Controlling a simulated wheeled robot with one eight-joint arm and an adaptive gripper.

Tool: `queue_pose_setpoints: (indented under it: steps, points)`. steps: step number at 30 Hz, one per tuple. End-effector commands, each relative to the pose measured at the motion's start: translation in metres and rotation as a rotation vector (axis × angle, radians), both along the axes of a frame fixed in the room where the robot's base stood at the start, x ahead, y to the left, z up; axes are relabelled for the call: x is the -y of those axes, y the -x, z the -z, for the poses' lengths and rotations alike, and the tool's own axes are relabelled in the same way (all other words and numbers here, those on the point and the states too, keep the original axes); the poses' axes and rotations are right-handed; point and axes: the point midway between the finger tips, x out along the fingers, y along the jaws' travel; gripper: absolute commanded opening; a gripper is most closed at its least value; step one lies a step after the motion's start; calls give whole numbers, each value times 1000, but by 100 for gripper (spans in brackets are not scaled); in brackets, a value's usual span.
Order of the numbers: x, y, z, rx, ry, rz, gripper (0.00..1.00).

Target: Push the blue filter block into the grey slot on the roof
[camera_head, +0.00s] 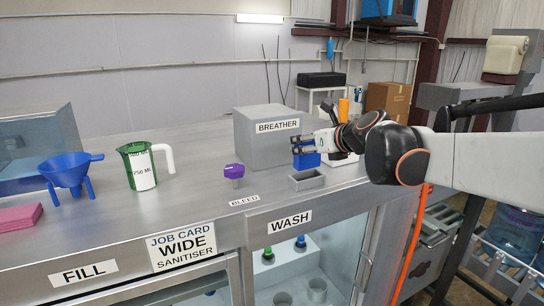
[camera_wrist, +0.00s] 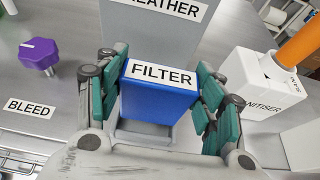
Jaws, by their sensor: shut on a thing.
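The blue filter block (camera_head: 306,160) is upright between the fingers of my gripper (camera_head: 303,146). In the wrist view my gripper (camera_wrist: 161,92) is shut on the block (camera_wrist: 160,101), with green pads at its left and right sides and the FILTER label facing up. The grey slot (camera_head: 307,182) is an open-topped box on the steel roof. In the head view the block is above and behind the slot's front rim; whether its lower edge touches or enters the slot is unclear. In the wrist view a grey part shows below the block.
The grey BREATHER box (camera_head: 262,150) stands just behind the slot. A purple BLEED knob (camera_head: 234,171) is to the left. A white sanitiser box (camera_wrist: 262,85) with an orange part is close on the right. A green jug (camera_head: 138,168) and blue funnel (camera_head: 70,171) stand farther left.

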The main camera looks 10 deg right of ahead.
Motion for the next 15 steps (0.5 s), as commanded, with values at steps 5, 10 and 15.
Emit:
queue_pose_setpoints:
  steps: [5, 10, 15]
  points:
    - [0, 0, 12, 0, 0, 0, 38]
    - [0, 0, 33, 0, 0, 0, 38]
    - [0, 0, 46, 0, 0, 0, 38]
